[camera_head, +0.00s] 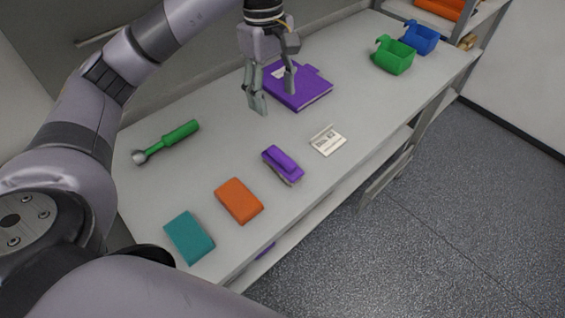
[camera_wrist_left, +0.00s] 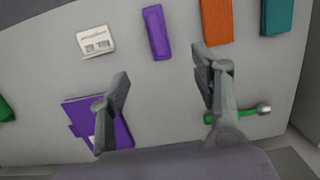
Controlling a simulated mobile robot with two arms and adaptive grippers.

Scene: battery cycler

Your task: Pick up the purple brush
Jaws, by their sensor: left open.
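The purple brush (camera_head: 283,161) lies on the light table, near its front edge, between an orange block and a small white card. It also shows in the left wrist view (camera_wrist_left: 157,33), beyond the fingertips. My left gripper (camera_head: 273,97) is open and empty above the table, in front of the purple folder and farther back than the brush. Its two spread fingers also show in the left wrist view (camera_wrist_left: 166,75). Nothing is between them but bare table. My right gripper is not in view.
On the table (camera_head: 220,160) lie an orange block (camera_head: 239,201), a teal block (camera_head: 189,238), a white card (camera_head: 327,140), a green-handled tool (camera_head: 171,139) and a purple folder (camera_head: 303,88). Green (camera_head: 394,56) and blue (camera_head: 420,38) bins stand at the far right.

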